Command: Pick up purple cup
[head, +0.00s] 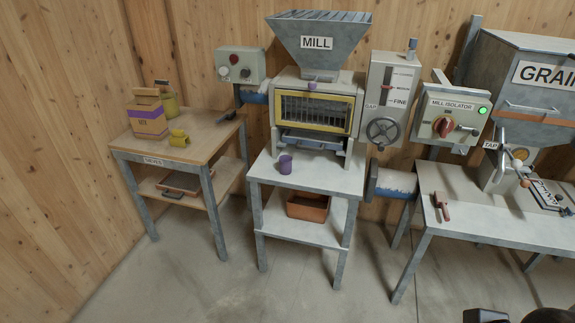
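The purple cup (285,165) stands upright on the white-topped table (335,183) under the mill, near its front left. Nothing touches the cup from above, and its near side is in clear view. I cannot make out my gripper in the head view. Only dark pieces of my own body show at the bottom right edge, well away from the cup.
The mill (317,95) stands behind the cup. A reddish-brown tray (307,207) is on the shelf below. A grain machine (530,95) stands right. The front floor is clear.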

